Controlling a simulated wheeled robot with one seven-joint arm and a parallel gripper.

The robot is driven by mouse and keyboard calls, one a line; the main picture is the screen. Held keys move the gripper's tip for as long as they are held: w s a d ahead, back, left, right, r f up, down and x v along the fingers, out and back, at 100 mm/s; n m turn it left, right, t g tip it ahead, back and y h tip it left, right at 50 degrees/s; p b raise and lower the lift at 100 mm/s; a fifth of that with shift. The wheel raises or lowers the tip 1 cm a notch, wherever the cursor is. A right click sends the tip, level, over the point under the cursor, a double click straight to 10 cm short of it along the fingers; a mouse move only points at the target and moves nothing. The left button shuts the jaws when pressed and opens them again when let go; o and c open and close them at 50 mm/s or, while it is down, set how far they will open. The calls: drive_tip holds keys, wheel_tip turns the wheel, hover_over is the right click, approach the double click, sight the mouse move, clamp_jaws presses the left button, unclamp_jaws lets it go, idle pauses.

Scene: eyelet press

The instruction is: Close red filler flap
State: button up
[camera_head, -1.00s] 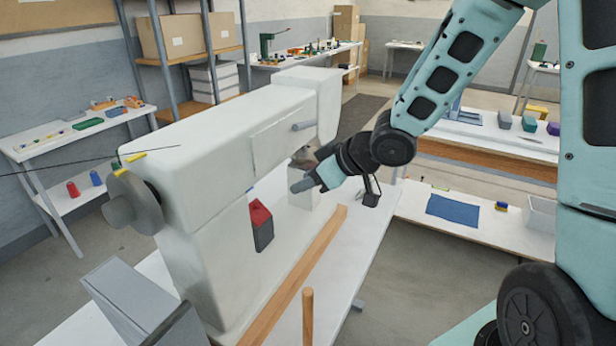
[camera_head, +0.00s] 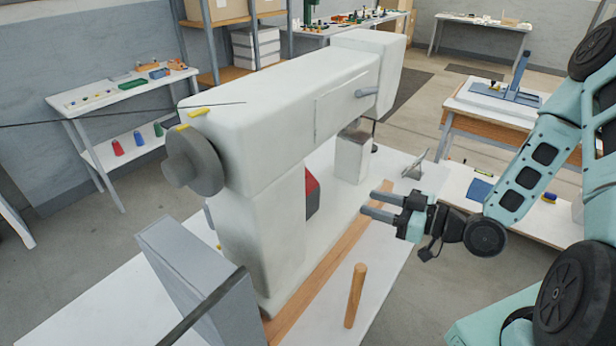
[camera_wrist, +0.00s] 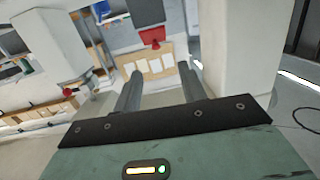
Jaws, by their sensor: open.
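The red flap (camera_head: 311,186) shows as a narrow red patch above a dark box on the inner side of the white press (camera_head: 262,195). The press body hides part of it, and I cannot tell its angle. My gripper (camera_head: 367,202) is open and empty, to the right of the flap and apart from it. Its two fingers point left towards the press. In the wrist view, my open gripper (camera_wrist: 160,70) has a small red thing beyond its fingertips; I cannot tell whether this is the flap.
A wooden strip (camera_head: 335,262) runs along the press table's front, with an upright wooden peg (camera_head: 355,296) near it. A grey slanted panel (camera_head: 190,265) stands at the near left. The press's upper arm (camera_head: 300,85) overhangs.

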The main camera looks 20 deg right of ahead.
drive_tip(key=t, duration=0.2)
drive_tip(key=b, duration=0.5)
approach(309, 176)
drive_tip(key=shift+m, duration=0.4)
drive_tip(key=p+x, duration=0.4)
drive_tip(key=x, duration=0.4)
drive_tip(key=shift+w+a, duration=0.1)
drive_tip(key=shift+w, duration=0.15)
clamp_jaws()
